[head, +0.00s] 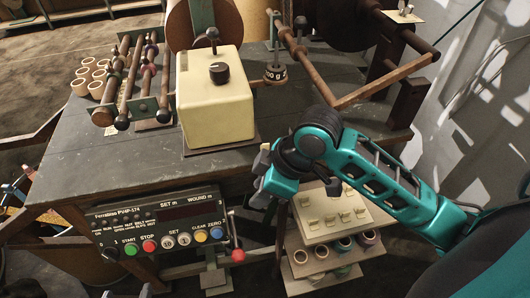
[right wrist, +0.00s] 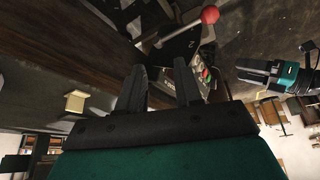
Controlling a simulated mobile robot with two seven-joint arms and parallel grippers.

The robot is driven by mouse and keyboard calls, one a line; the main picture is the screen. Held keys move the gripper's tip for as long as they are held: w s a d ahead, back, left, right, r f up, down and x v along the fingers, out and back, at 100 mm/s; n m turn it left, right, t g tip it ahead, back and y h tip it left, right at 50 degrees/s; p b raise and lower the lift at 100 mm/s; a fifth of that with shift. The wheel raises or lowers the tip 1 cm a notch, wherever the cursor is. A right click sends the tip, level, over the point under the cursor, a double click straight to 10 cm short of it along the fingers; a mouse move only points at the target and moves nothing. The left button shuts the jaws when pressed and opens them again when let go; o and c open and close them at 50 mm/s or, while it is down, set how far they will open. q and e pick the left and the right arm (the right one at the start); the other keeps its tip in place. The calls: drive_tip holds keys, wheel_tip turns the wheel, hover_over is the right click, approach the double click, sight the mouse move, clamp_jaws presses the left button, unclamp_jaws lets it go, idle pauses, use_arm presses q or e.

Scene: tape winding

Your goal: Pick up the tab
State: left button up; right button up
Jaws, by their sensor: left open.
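Several small pale tabs (head: 345,209) stand on a cream board (head: 318,231) on top of a small shelf rack at the table's front right. My right gripper (head: 260,182) is above and left of that board in the head view, with its jaws pointing down and left. In the right wrist view its two dark fingers (right wrist: 161,72) stand apart with nothing between them. My left gripper (right wrist: 243,72) shows at the right of the right wrist view, open and empty. A pale block (right wrist: 75,102) shows left there; I cannot tell whether it is a tab.
A control panel (head: 150,229) with coloured buttons and a red-knobbed lever (head: 238,255) is left of the rack. A cream box (head: 215,100) with a black knob stands on the dark table (head: 75,160). Tape rolls (head: 345,245) fill the lower shelf.

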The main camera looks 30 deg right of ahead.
drive_tip(key=w+d+r+n+g, duration=0.1)
drive_tip(key=w+d+r+n, duration=0.1)
drive_tip(key=w+d+r, duration=0.4)
drive_tip(key=w+d+r+n+g, duration=0.15)
drive_tip(key=d+r, duration=0.25)
drive_tip(key=r, duration=0.4)
drive_tip(key=b, duration=0.2)
approach(266, 144)
drive_tip(key=shift+s+a+f+t+y, duration=0.15)
drive_tip(key=shift+a+f+t, duration=0.05)
drive_tip(key=shift+f, duration=0.35)
drive_tip(key=shift+s+a+f+t+y, duration=0.15)
drive_tip(key=shift+a+f, duration=0.1)
drive_tip(key=shift+f, duration=0.25)
drive_tip(key=shift+x, duration=0.9)
drive_tip(key=x, duration=0.2)
drive_tip(key=b+x, duration=0.1)
drive_tip(key=x, duration=0.1)
drive_tip(key=shift+w+f, duration=0.15)
drive_tip(key=shift+w, duration=0.1)
drive_tip(key=shift+f, duration=0.25)
clamp_jaws()
use_arm(q)
drive_tip(key=shift+w+d+f, duration=0.1)
drive_tip(key=shift+d+f, duration=0.65)
drive_tip(key=shift+f, duration=0.15)
